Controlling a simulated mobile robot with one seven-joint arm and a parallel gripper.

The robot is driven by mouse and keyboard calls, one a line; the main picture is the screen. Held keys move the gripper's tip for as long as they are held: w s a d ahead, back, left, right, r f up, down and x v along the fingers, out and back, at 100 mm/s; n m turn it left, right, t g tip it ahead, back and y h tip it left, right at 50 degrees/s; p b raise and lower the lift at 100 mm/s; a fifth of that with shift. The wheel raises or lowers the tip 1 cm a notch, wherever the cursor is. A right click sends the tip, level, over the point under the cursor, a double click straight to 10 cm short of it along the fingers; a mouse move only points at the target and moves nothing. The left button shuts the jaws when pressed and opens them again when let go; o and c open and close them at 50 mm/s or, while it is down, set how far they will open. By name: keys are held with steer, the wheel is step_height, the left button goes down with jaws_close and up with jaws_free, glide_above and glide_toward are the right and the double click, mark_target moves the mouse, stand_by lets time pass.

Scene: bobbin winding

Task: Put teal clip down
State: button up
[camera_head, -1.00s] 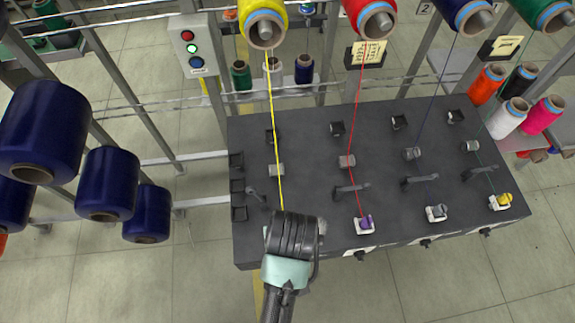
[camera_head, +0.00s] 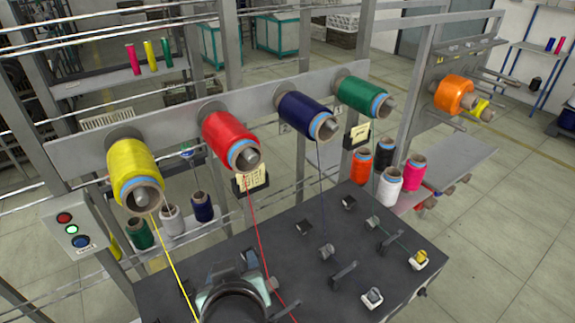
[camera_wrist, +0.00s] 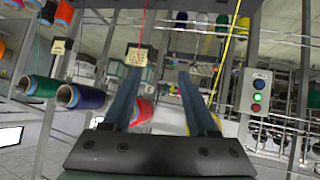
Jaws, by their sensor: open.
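I cannot make out a teal clip in either view. My gripper (camera_wrist: 160,76) is open in the wrist view, with two blue-grey fingers apart and nothing visible held between them. It faces the spools and frame rather than the table top. In the head view, a dark rounded part of my arm covers the near part of the dark table (camera_head: 290,262). Anything behind my arm is hidden.
Yellow (camera_head: 134,165), red (camera_head: 228,137), blue (camera_head: 305,115) and green (camera_head: 361,96) spools hang on a rail above the table. Taut yellow (camera_head: 178,268) and red (camera_head: 262,235) threads run down beside my arm. A lamp box (camera_head: 73,229) is at left, its green lamp lit.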

steer(key=w+d+r+m+t, duration=0.15)
steer(key=r+t, duration=0.35)
steer(key=r, duration=0.8)
steer(key=w+d+r+m+t, duration=0.1)
steer(key=w+d+r+t, duration=0.3)
steer(key=r, duration=1)
steer(key=s+d+r+m+t+h, duration=0.1)
steer(key=s+r+t, duration=0.3)
steer(key=r, duration=0.5)
steer(key=s+d+r+m+t+h, duration=0.1)
steer(key=s+d+r+t, duration=0.1)
steer(key=s+r+t, duration=0.2)
steer(key=s+r, duration=0.3)
steer(key=r, duration=0.2)
steer(key=shift+s+h, duration=0.25)
steer(key=shift+h, duration=0.15)
steer(key=shift+d+f, duration=0.1)
